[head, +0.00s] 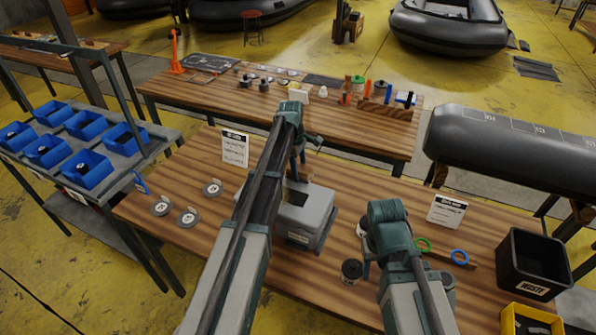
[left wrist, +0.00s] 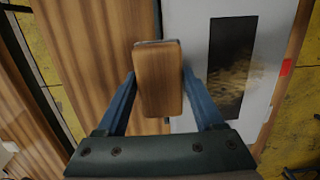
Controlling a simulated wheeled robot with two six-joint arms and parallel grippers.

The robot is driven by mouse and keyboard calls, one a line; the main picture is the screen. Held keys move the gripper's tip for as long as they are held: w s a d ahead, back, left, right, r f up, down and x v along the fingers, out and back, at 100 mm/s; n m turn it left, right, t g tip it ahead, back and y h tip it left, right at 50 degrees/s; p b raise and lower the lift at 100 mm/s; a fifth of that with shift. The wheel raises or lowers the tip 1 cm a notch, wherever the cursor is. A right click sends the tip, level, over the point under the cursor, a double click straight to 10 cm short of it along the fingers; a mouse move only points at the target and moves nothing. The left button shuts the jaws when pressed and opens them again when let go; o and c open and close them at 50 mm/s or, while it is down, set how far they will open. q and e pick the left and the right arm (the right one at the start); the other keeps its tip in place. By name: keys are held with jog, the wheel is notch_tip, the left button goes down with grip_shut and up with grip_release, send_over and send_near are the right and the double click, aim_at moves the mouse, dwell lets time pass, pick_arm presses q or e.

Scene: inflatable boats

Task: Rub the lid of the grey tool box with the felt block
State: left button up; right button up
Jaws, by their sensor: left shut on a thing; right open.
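The grey tool box (head: 316,213) stands on the near wooden table, partly hidden behind my left arm. In the left wrist view its pale lid (left wrist: 273,60) has a dark, smudged rectangular patch (left wrist: 232,65). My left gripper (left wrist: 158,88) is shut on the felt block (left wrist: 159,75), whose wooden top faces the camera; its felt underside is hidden. The block appears over the lid's edge, beside the patch; I cannot tell whether it touches. In the head view my left gripper (head: 302,158) is above the box's far side. My right gripper (head: 372,268) is open, low over the table right of the box.
A dark-lidded jar (head: 351,271) stands close to my right gripper. Several round discs (head: 188,217) lie left of the box. A sign card (head: 235,148) stands behind them.

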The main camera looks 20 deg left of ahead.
aim_at(283, 206)
pick_arm(q)
jog(key=shift+s, duration=0.1)
jog(key=shift+c, duration=0.6)
jog(key=shift+s+a, duration=0.15)
jog(key=shift+s, duration=1.6)
jog(key=shift+s+a+f, duration=0.1)
jog(key=shift+s+a, duration=0.1)
jog(key=shift+s, duration=1.6)
jog(key=shift+s+a, duration=0.2)
jog(key=shift+s, duration=1.45)
jog(key=shift+s+a, duration=0.15)
jog(key=shift+s, duration=1.6)
